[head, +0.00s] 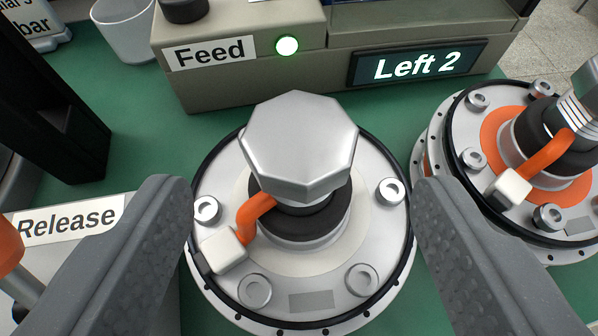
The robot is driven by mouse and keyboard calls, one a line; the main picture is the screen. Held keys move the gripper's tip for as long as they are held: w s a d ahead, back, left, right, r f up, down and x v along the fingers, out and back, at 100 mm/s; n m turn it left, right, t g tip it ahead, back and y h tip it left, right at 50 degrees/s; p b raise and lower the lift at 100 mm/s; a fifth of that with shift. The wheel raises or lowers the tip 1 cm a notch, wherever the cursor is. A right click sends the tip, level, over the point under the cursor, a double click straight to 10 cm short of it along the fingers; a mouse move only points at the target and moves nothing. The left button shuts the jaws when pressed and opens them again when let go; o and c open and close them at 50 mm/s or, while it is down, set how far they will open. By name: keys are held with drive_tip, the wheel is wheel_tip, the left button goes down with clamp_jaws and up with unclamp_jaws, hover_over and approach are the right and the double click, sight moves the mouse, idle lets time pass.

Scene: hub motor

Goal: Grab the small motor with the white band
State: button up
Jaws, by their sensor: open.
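A hub motor (300,262) with a pale cream-white band around its black centre stands in the middle of the head view. It is a silver disc with a black rim, a large silver faceted nut on top, and an orange cable ending in a white plug. My gripper (300,187) is open, with one grey finger to the left and one to the right of this motor. Nothing is held between the fingers. Whether the fingers touch the rim, I cannot tell. A second hub motor (497,148), with an orange band, stands at the right and is partly cut off.
A beige feed box (200,90) with a lit button and a "Left 2" display (417,63) stands behind the motor. A "Release" panel (70,222) is at left. A white cup (125,30) and a dark post stand at back left on the green surface (150,150).

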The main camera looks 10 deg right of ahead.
sight(301, 129)
drive_tip(key=shift+r+b+x, duration=0.2)
drive_tip(key=shift+b+x, duration=0.45)
drive_tip(key=shift+x, duration=2.65)
drive_tip(key=shift+w, duration=0.1)
drive_tip(key=shift+c, duration=0.3)
clamp_jaws()
